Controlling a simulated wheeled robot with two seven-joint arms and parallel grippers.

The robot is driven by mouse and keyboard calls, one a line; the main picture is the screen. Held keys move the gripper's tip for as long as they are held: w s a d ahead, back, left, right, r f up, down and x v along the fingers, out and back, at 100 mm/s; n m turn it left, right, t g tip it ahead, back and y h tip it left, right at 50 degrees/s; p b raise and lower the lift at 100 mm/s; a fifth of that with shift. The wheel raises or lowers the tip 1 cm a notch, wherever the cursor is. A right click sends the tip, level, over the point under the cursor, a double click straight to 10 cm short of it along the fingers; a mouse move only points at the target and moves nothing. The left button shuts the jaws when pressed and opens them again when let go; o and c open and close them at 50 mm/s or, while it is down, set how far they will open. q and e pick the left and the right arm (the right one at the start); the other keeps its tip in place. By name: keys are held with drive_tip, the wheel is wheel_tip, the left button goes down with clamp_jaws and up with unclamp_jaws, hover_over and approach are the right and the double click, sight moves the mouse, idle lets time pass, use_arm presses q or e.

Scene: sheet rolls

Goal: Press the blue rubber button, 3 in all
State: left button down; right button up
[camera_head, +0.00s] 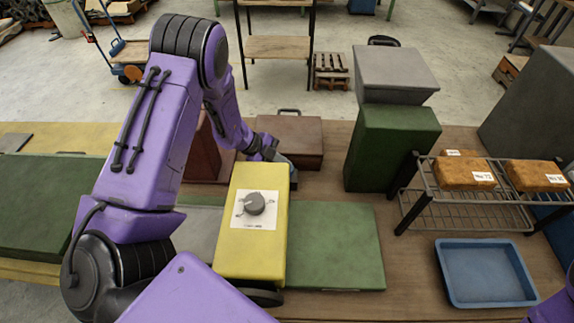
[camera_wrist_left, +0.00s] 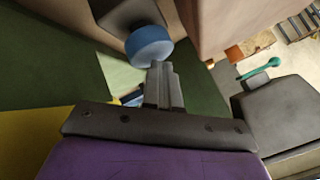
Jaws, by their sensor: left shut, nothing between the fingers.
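The blue rubber button (camera_wrist_left: 150,46) shows in the left wrist view as a round blue cap on a dark mount. My left gripper (camera_wrist_left: 161,68) is shut and empty, and its grey fingertips are at the lower edge of the button in the picture. I cannot tell whether they touch it. In the head view my left gripper (camera_head: 284,163) is behind the yellow box (camera_head: 238,247), partly hidden, and the button is not visible there. My right gripper is out of view.
The yellow box carries a grey knob (camera_head: 254,203) on a white label. A brown case (camera_head: 289,138) and a tall green box (camera_head: 392,148) stand near the left gripper. A wire rack (camera_head: 468,209) with orange-brown packs and a blue tray (camera_head: 485,273) are at right.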

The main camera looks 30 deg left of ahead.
use_arm(q)
drive_tip(key=shift+f, duration=0.45)
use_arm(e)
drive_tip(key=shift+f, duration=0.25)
use_arm(q)
drive_tip(key=shift+r+p, duration=1.1)
drive_tip(key=shift+r, duration=0.3)
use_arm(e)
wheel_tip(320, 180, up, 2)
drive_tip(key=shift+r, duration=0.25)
use_arm(q)
drive_tip(key=shift+r, duration=0.1)
wheel_tip(320, 180, up, 2)
drive_tip(key=shift+r+p, duration=0.25)
drive_tip(key=shift+p, duration=0.4)
drive_tip(key=shift+r, duration=1.15)
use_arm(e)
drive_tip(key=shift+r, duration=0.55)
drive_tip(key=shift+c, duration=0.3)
